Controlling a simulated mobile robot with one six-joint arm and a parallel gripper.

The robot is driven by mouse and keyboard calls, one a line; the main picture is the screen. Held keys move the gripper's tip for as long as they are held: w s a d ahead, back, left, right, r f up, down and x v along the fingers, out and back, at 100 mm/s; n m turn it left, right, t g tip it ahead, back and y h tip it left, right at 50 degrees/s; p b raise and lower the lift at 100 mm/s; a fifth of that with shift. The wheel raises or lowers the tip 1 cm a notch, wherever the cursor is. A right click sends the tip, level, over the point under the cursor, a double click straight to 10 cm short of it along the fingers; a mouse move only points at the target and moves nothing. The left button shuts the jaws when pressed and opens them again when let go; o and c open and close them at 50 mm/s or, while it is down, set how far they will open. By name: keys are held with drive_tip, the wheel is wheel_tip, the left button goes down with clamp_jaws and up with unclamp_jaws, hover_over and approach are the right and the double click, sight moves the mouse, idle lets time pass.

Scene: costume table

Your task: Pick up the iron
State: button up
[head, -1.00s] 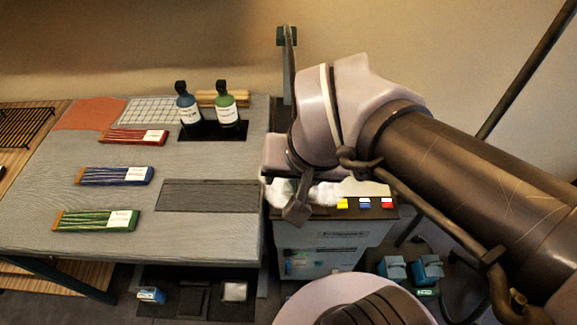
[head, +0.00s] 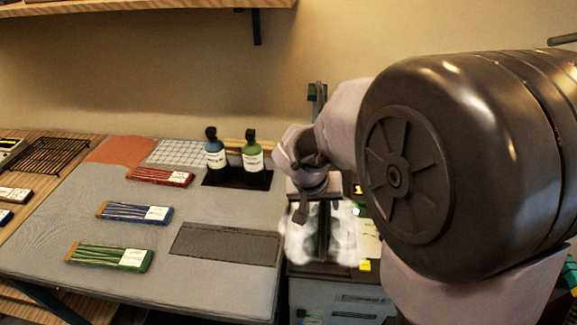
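I cannot make out an iron in the head view. My gripper (head: 322,232) hangs pointing down over the cabinet right of the grey table (head: 215,297), in front of a white fluffy pile (head: 345,240). Its fingers are small and dark here, and I cannot tell if they are open or shut, or whether they touch the pile. My arm hides much of the right side and part of the cabinet top.
Blue and green bottles (head: 214,155) (head: 252,158) stand on a black mat. Red, blue and green bundles (head: 160,177) (head: 135,213) (head: 108,256) lie left of a dark grey mat (head: 225,244). A black rack (head: 45,156) lies far left. The cabinet (head: 330,300) stands at right.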

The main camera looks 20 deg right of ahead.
sight(324, 208)
drive_tip(key=b+x, duration=0.2)
drive_tip(key=x, duration=0.5)
drive_tip(key=shift+w+d+r, duration=0.1)
drive_tip(key=shift+d, duration=0.1)
drive_tip(key=shift+r, duration=0.15)
drive_tip(key=shift+c, duration=0.4)
clamp_jaws()
idle(0.4)
